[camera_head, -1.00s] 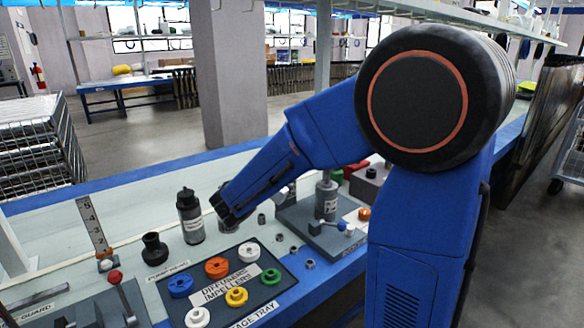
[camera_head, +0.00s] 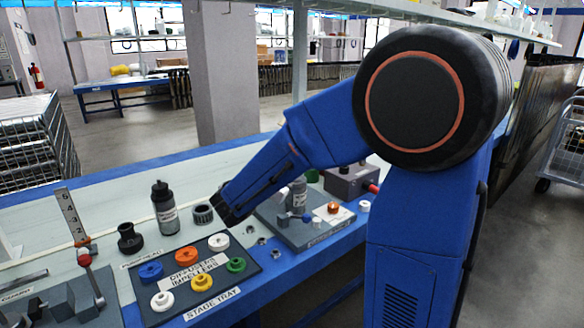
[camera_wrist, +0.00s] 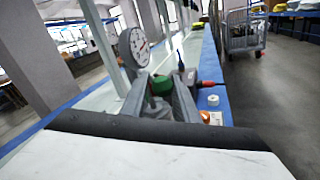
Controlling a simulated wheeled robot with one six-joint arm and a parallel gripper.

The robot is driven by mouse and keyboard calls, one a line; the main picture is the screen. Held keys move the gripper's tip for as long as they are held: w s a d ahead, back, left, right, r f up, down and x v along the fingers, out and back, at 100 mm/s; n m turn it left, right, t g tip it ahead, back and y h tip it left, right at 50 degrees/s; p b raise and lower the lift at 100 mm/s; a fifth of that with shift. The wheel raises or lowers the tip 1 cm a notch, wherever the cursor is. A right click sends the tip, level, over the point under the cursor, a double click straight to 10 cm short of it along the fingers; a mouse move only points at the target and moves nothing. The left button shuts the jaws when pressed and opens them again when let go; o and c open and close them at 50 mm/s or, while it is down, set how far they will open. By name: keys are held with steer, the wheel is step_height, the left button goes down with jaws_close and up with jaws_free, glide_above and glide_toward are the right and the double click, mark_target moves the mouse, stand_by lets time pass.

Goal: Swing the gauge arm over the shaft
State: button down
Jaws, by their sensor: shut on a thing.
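My gripper (camera_wrist: 160,88) shows in the wrist view as two grey fingers, with a green part (camera_wrist: 162,85) visible between and beyond them. A round white dial gauge (camera_wrist: 134,47) stands beside the left finger. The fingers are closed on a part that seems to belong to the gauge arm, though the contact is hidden. In the head view my blue arm reaches down to the bench and covers the fingertips. A grey labelled cylinder (camera_head: 299,197) stands upright on a fixture plate just right of my wrist. I cannot tell which part is the shaft.
A black tray (camera_head: 150,318) holds several coloured rings in front. A dark bottle (camera_head: 165,208), a black cup (camera_head: 130,238) and a grey ring (camera_head: 203,213) stand behind it. A scale with a red-ball lever (camera_head: 84,257) is at left. A grey box (camera_head: 345,181) stands at right.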

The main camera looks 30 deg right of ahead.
steer(key=shift+s+d, duration=0.25)
steer(key=shift+d, duration=0.05)
steer(key=c, duration=1.7)
jaws_free()
steer(key=shift+c, duration=0.2)
steer(key=shift+o, duration=1.1)
steer(key=shift+d, duration=0.25)
steer(key=shift+a, duration=0.1)
steer(key=shift+s+a, duration=0.2)
steer(key=shift+a, duration=0.35)
steer(key=v, duration=1.6)
steer(key=shift+a, duration=0.1)
